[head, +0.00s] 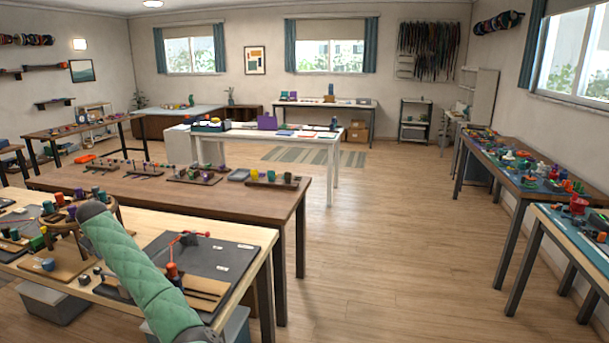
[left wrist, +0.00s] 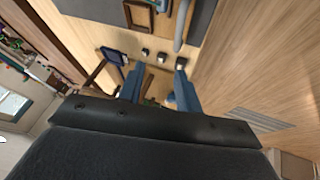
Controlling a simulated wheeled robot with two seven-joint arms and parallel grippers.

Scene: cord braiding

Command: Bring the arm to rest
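A green quilted arm link of mine (head: 140,268) reaches across the front left workbench in the head view. No gripper fingers can be made out in the head view. In the left wrist view my left gripper (left wrist: 159,68) shows two blue fingers spread apart over a pale wooden surface, with no object clearly held between them. Small dark blocks with light tops (left wrist: 162,57) lie just beyond the fingertips. My right gripper is in neither view.
The front workbench (head: 255,236) carries a dark mat (head: 222,262) with a red cord (head: 178,240) and a slotted wooden board (head: 205,288). A brown table (head: 130,187) stands close behind it. Open floor (head: 400,240) lies to the right.

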